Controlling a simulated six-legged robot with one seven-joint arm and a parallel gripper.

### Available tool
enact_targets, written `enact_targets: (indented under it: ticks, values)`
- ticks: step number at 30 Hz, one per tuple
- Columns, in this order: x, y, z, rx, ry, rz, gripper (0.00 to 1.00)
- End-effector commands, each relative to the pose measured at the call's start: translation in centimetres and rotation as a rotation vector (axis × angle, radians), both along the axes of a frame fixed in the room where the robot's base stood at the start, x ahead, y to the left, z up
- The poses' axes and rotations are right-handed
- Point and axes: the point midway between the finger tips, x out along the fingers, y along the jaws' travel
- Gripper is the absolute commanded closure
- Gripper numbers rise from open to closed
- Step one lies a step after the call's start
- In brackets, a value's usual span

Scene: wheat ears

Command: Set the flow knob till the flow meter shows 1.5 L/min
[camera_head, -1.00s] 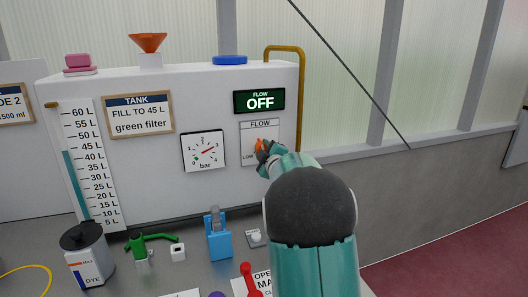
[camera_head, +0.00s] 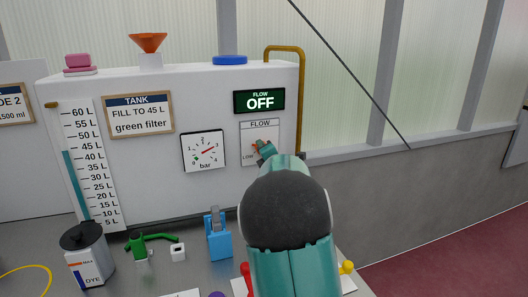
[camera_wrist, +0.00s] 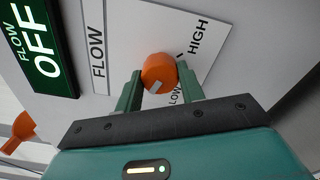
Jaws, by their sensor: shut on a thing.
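The orange flow knob (camera_wrist: 158,72) sits on a white plate marked FLOW, LOW and HIGH (camera_wrist: 190,30). A pale mark shows on the knob's face. My gripper (camera_wrist: 160,86) is shut on the knob, one green finger on each side. In the head view, my gripper (camera_head: 263,149) is at the FLOW plate (camera_head: 272,133), and my arm and fingers hide most of the knob. The flow meter (camera_head: 259,101), a dark green display above the plate, reads OFF. It also shows in the wrist view (camera_wrist: 38,45), turned on its side.
A bar gauge (camera_head: 203,151) is left of the plate. A tank sign (camera_head: 138,114) and a litre scale (camera_head: 92,165) are further left.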

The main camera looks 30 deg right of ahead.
Motion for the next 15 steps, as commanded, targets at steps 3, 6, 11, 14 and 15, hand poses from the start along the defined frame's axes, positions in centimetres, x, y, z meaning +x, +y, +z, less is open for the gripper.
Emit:
enact_targets:
  ticks: [3,6,11,14,15]
  values:
    - [0.04,0.05,0.01,-0.103,0.026,0.001,0.84]
    - [0.07,0.08,0.0,-0.185,0.047,0.001,0.84]
    - [0.06,0.09,0.0,-0.295,0.076,0.001,0.84]
    - [0.02,0.01,0.01,-0.348,0.09,0.0,0.84]
    - [0.02,0.0,0.02,-0.365,0.095,0.0,0.84]
